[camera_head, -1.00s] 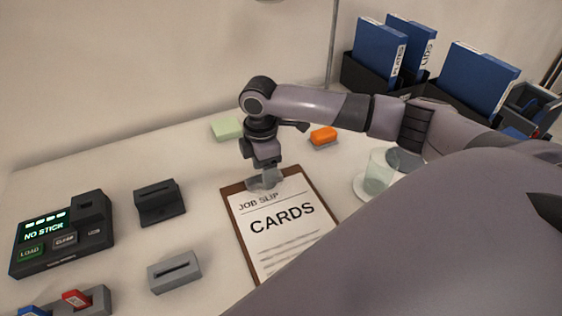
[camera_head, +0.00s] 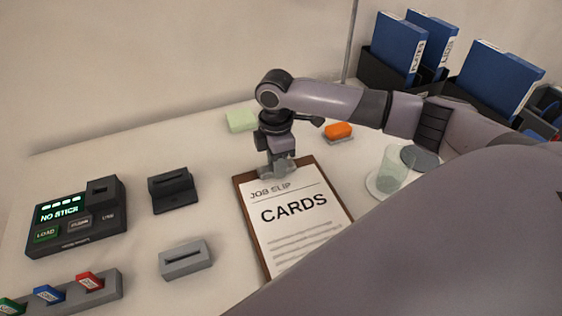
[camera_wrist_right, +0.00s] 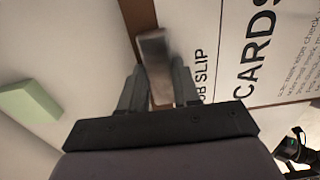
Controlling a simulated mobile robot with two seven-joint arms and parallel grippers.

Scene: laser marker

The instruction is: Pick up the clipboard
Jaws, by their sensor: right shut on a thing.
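The clipboard (camera_head: 297,222) has a brown board and a white sheet reading "JOB SLIP" and "CARDS". In the head view it lies at the middle of the table, tilted in the picture. My right gripper (camera_head: 279,167) is at its top edge, shut on the grey metal clip. In the right wrist view the fingers (camera_wrist_right: 160,88) stand on either side of the clip (camera_wrist_right: 156,60), and the clipboard's sheet (camera_wrist_right: 250,50) fills the right side. I cannot tell whether the board is clear of the table. My left gripper is not in view.
Left of the clipboard are a control box (camera_head: 75,215) reading "NO STICK", a black slotted block (camera_head: 172,190), a grey slotted block (camera_head: 186,259) and a rack of coloured sticks (camera_head: 70,296).

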